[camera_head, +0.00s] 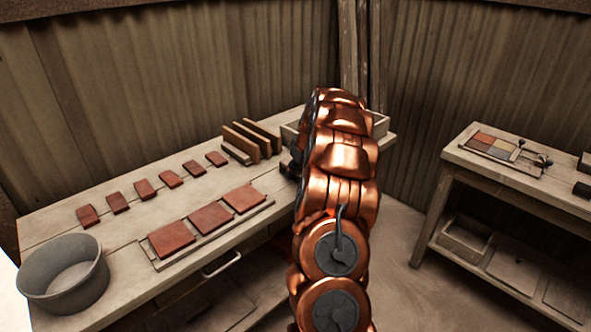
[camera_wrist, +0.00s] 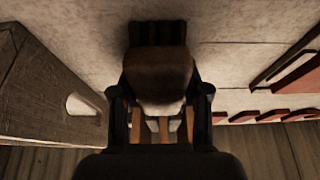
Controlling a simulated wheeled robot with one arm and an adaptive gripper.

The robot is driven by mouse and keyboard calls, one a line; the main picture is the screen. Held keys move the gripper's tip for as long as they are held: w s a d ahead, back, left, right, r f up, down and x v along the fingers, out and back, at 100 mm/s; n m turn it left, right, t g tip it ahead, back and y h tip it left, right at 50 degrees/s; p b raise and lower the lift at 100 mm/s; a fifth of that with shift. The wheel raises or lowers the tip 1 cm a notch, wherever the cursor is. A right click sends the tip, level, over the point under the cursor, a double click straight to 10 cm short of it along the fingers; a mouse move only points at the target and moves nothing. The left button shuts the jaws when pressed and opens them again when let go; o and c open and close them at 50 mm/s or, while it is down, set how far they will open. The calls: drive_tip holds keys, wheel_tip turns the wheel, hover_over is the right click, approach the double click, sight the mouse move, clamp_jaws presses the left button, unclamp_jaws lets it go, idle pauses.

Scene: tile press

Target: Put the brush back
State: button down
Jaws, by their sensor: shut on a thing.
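My gripper (camera_wrist: 160,103) is shut on the brush (camera_wrist: 158,72), a brown rounded block between the two dark fingers in the wrist view. A dark ribbed part, probably its bristles, shows beyond the block, over the pale bench top. I cannot tell whether it touches the bench. In the head view, my copper arm covers the brush and most of the gripper, whose dark edge (camera_head: 291,164) shows at the arm's left side over the bench (camera_head: 140,215).
A wooden box (camera_head: 381,124) stands at the bench's far end, partly behind my arm; a wooden wall with a handle slot (camera_wrist: 50,85) is at left in the wrist view. Upright boards (camera_head: 250,139), several red tiles (camera_head: 170,179) and a grey tub (camera_head: 62,277) occupy the bench.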

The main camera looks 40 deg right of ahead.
drive_tip(key=shift+f, duration=0.1)
drive_tip(key=shift+f, duration=0.15)
drive_tip(key=c, duration=0.6)
unclamp_jaws()
drive_tip(key=shift+o, duration=0.2)
drive_tip(key=shift+r, duration=0.3)
drive_tip(key=b+v, duration=0.2)
drive_tip(key=v, duration=1)
